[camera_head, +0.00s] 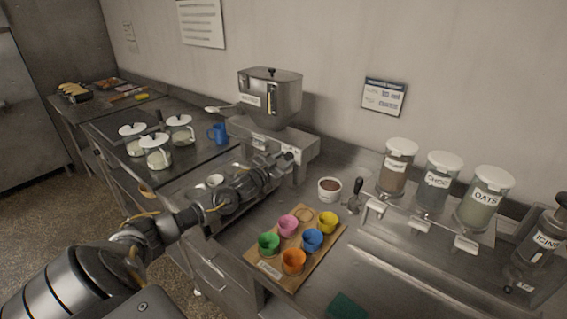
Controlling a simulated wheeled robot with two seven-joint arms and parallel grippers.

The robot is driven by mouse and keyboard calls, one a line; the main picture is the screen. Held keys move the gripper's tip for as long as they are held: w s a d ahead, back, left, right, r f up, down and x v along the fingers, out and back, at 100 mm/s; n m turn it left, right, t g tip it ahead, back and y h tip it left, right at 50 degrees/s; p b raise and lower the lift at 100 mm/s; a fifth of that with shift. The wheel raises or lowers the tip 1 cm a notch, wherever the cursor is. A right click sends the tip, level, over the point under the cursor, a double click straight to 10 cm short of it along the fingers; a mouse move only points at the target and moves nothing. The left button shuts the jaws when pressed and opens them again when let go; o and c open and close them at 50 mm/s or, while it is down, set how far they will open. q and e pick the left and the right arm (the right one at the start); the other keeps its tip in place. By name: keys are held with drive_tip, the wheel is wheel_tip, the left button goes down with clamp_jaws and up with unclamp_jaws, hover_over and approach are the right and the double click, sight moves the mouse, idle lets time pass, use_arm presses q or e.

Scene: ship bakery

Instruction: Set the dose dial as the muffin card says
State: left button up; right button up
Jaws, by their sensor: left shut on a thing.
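My left arm reaches in from the left. My left gripper (284,162) is at the front of this base and is shut on what appears to be the dose dial, which the fingers hide. The dial's setting cannot be read. A small card (384,97) with a dark header and blue marks hangs on the wall to the right. Its text is too small to read, so I cannot tell whether it is the muffin card. My right gripper is not in view.
A wooden board (268,267) with several coloured cups lies in front of the dispenser, close to my left arm. A bowl (329,194) of brown stuff and labelled jars (397,167) stand to the right. White-lidded glass jars (157,158) and a blue mug (221,134) stand left.

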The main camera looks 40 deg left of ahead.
use_arm(q)
drive_tip(key=m+b, duration=0.1)
drive_tip(key=m, duration=0.4)
drive_tip(key=shift+d+m+b, duration=0.1)
drive_tip(key=shift+m+b, duration=0.2)
drive_tip(key=shift+b, duration=0.1)
idle(0.3)
drive_tip(key=o, duration=1)
